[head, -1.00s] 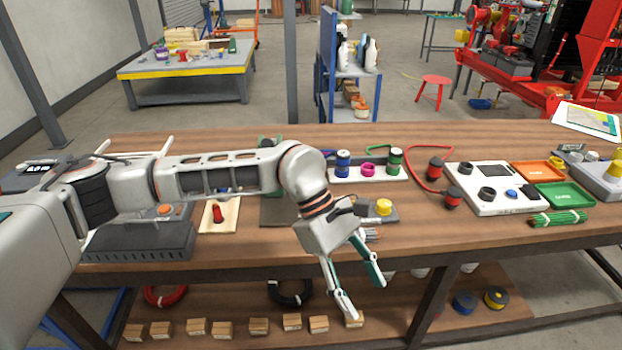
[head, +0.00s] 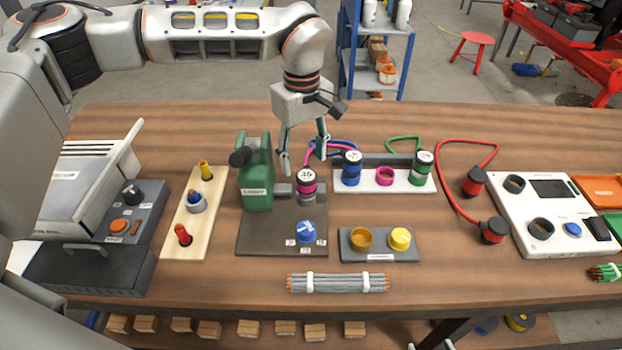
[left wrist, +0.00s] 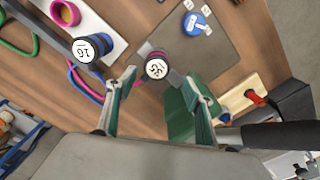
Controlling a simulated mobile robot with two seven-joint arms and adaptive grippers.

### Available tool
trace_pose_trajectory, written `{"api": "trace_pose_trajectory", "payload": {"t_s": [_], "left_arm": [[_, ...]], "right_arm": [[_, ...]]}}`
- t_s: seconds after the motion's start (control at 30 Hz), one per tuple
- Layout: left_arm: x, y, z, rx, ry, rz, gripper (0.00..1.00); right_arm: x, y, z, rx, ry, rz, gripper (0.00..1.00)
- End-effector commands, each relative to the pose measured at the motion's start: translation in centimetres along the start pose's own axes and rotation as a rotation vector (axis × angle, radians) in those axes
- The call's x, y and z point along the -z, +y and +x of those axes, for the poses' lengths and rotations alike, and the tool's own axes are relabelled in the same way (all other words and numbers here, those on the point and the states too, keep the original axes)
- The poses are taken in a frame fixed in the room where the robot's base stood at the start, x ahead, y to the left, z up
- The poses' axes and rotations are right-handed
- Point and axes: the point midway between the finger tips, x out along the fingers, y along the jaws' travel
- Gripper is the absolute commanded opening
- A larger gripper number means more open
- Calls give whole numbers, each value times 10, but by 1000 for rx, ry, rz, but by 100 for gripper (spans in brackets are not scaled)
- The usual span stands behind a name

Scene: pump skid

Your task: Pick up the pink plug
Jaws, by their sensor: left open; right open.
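The pink plug (head: 307,187), a black cylinder with a pink band and a white top marked 35, stands upright in a grey fitting on a dark plate (head: 262,238), just right of a green device (head: 256,170). My left gripper (head: 304,158) is open and points down, above and slightly behind the plug. In the left wrist view the plug (left wrist: 157,66) shows beyond and between the open fingers (left wrist: 168,82); I see no contact. A pink cable runs from behind the plug. My right gripper is not in view.
A white strip (head: 404,186) to the right holds a blue plug (head: 352,168), an empty pink ring (head: 385,176) and a green plug (head: 422,168). A blue knob (head: 306,231) sits in front on the plate. A wooden rack (head: 180,218) stands left.

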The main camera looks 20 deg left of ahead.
Motion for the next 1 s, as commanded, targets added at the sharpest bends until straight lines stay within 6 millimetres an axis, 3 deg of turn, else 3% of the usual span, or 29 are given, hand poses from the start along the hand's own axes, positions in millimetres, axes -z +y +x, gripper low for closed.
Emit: {"api": "trace_pose_trajectory", "payload": {"t_s": [0.2, 0.53, 0.87, 1.0], "left_arm": [[-1, 1, 24, 2, -3, 1, 52], [1, 8, 66, 2, -3, 0, 52], [1, 8, 72, 0, -2, 0, 52], [1, 8, 72, 0, -2, 0, 18]], "right_arm": [[-9, -3, -1, 5, -15, 1, 52], [0, -1, 0, 2, 0, 0, 52], [4, 0, 0, 0, 7, 0, 52], [2, 0, 0, 0, 4, 0, 52]]}}
